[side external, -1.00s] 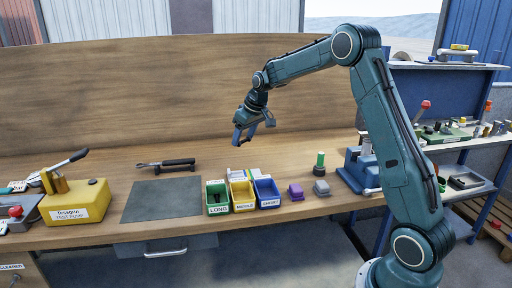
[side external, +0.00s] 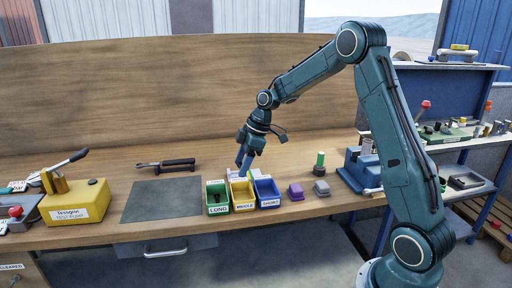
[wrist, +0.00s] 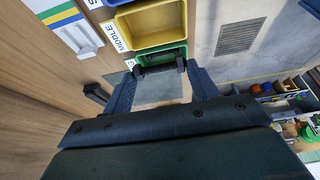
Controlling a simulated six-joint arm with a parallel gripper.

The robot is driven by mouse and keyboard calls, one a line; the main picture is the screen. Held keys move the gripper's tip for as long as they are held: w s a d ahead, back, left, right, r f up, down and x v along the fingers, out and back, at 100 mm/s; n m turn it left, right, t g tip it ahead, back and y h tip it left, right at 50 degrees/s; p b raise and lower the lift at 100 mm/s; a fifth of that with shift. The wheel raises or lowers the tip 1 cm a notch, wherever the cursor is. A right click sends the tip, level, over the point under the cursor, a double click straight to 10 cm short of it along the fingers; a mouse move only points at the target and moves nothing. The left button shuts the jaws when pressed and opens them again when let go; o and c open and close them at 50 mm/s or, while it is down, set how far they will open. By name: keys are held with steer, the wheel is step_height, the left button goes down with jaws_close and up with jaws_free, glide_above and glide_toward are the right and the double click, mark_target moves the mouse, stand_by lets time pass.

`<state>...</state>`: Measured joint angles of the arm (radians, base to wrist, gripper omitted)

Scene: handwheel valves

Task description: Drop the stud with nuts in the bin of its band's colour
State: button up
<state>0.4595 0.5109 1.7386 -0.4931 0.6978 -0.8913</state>
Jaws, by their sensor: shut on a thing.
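My gripper (side external: 245,165) points down above the rear of the bins in the side view. In the wrist view my gripper (wrist: 160,72) is shut on a dark stud with nuts (wrist: 158,69), which lies crosswise between the fingertips. I cannot make out the colour of its band. The green bin (side external: 218,209) labelled LONG, the yellow bin (side external: 243,207) labelled MIDDLE and the blue bin (side external: 268,202) labelled SHORT stand in a row. In the wrist view the stud overlaps the green bin (wrist: 165,50), with the yellow bin (wrist: 150,22) beyond it.
A grey mat (side external: 160,200) lies left of the bins, with a dark-handled tool (side external: 168,165) behind it. A purple block (side external: 295,192), a grey block (side external: 321,187) and an upright green-topped piece (side external: 319,162) stand right of the bins. A yellow test pump (side external: 75,205) is far left.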

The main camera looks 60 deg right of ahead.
steer(key=shift+f, duration=0.1)
steer(key=shift+f, duration=2.85)
steer(key=o, duration=1.1)
steer(key=shift+d, duration=0.1)
steer(key=v, duration=1.3)
steer(key=shift+s+r, duration=0.1)
steer(key=shift+r, duration=0.25)
